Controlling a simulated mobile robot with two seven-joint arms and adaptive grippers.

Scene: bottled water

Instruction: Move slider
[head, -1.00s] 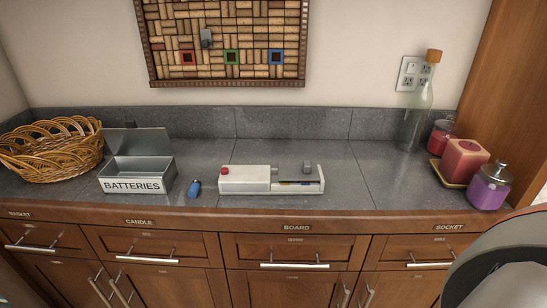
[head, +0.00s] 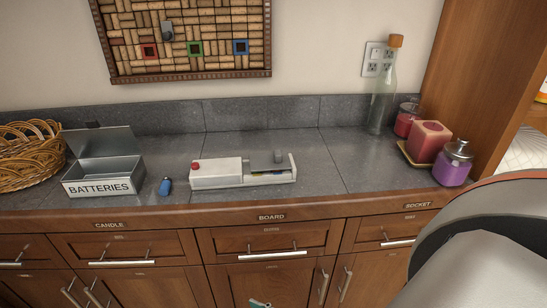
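A white box-shaped device (head: 216,173) with a red button (head: 195,166) lies on the counter. A grey block (head: 278,156), which looks like a slider, stands near the right end of its open track (head: 265,174). Another grey knob-like piece (head: 167,32) is on the cork board (head: 200,68), above and between the red (head: 149,51) and green (head: 195,47) squares. I cannot tell which piece the task means. Neither gripper can be made out. A large white and grey arm part of mine fills the lower right corner.
An open BATTERIES box (head: 104,186), a blue battery-like piece (head: 166,186) and a wicker basket (head: 28,160) are left of the device. The counter between (head: 345,165) is clear.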

